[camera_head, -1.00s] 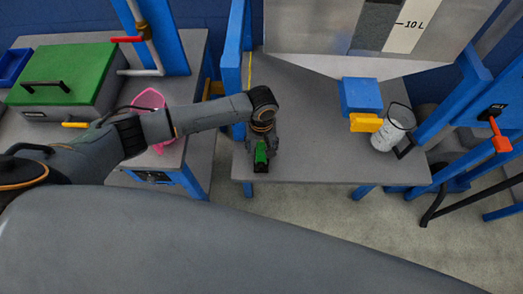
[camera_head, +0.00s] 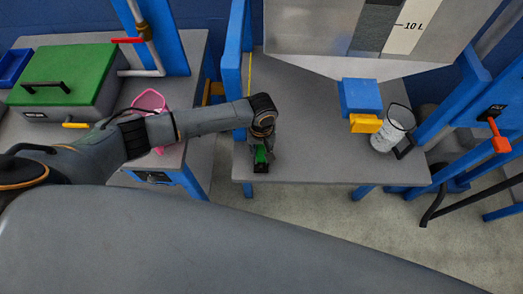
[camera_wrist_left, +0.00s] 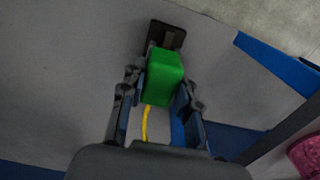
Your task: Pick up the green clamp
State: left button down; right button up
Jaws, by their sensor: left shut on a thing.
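The green clamp (camera_head: 261,155) is at the front left of the grey table, with a dark end pointing to the table's front edge. It also shows in the left wrist view as a green block (camera_wrist_left: 164,77) with a dark plate at its far end. My left gripper (camera_head: 260,150) reaches down over it from the left, and its fingers are on either side of the green block (camera_wrist_left: 160,95). It is shut on the clamp. I cannot tell whether the clamp touches the table. My right gripper is not in view.
A grey table (camera_head: 315,160) is mostly clear in the middle. A white bucket (camera_head: 393,128) stands at its right, beside a blue block with a yellow part (camera_head: 365,123). A blue post (camera_head: 234,60) rises at the table's left. A green-lidded box (camera_head: 65,75) and pink item (camera_head: 149,100) are on the left bench.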

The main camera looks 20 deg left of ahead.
aim_at(262, 149)
pick_arm(q)
jog(key=shift+r, duration=0.1)
jog(key=shift+r, duration=0.25)
notch_tip(262, 149, up, 2)
jog(key=shift+r+b, duration=0.15)
jog(key=shift+b, duration=0.45)
jog(key=s+d+r+b, duration=0.1)
jog(key=s+d+r, duration=0.7)
jog(key=s+r, duration=0.2)
jog(key=shift+s, duration=0.8)
